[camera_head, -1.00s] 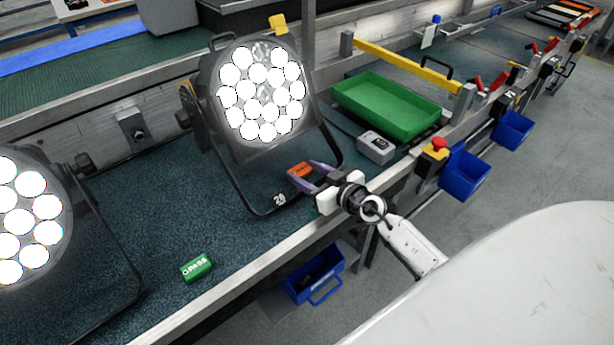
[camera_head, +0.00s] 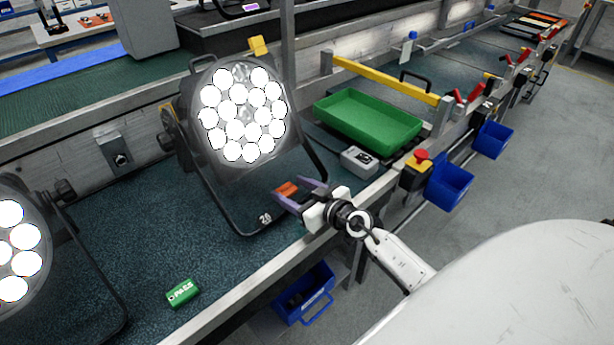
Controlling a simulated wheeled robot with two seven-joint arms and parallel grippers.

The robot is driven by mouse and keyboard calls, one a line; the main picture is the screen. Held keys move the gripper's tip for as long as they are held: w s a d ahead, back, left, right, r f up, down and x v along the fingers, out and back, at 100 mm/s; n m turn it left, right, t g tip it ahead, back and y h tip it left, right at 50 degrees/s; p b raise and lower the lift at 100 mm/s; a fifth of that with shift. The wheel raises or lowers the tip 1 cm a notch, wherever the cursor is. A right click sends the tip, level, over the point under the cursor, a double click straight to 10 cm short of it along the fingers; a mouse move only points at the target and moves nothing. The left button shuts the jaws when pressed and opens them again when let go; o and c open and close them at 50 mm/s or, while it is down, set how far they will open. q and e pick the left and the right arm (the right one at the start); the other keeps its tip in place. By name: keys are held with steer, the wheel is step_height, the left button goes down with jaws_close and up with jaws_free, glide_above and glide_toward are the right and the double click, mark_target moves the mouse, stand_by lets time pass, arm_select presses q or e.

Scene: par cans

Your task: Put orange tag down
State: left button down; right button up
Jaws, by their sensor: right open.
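The orange tag (camera_head: 286,189) is by the front foot of the par can (camera_head: 243,115) with the number 20 on its yoke. My right gripper (camera_head: 289,189) is open, its purple fingers on either side of the tag. The near finger hides part of the tag, and I cannot tell whether a finger touches it. The tag appears at the bench surface (camera_head: 130,235), but its underside is hidden. My left gripper is not in view.
A green PASS tag (camera_head: 182,293) lies nearer on the bench. Another par can (camera_head: 18,250) stands at the left edge. A green tray (camera_head: 368,122) and a grey box (camera_head: 360,160) are to the right. Blue bins (camera_head: 449,184) hang along the front rail.

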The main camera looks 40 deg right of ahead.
steer(key=shift+s+a+f+g+p, duration=0.3)
steer(key=shift+s+a+f, duration=0.25)
steer(key=shift+s, duration=0.15)
steer(key=v, duration=0.3)
steer(key=p+v, duration=0.1)
steer(key=v, duration=0.2)
steer(key=p+v, duration=0.1)
steer(key=v, duration=0.3)
steer(key=shift+d+r, duration=0.15)
steer(key=shift+d, duration=0.2)
steer(key=shift+s+r, duration=0.25)
steer(key=shift+s, duration=0.25)
steer(key=shift+d, duration=0.1)
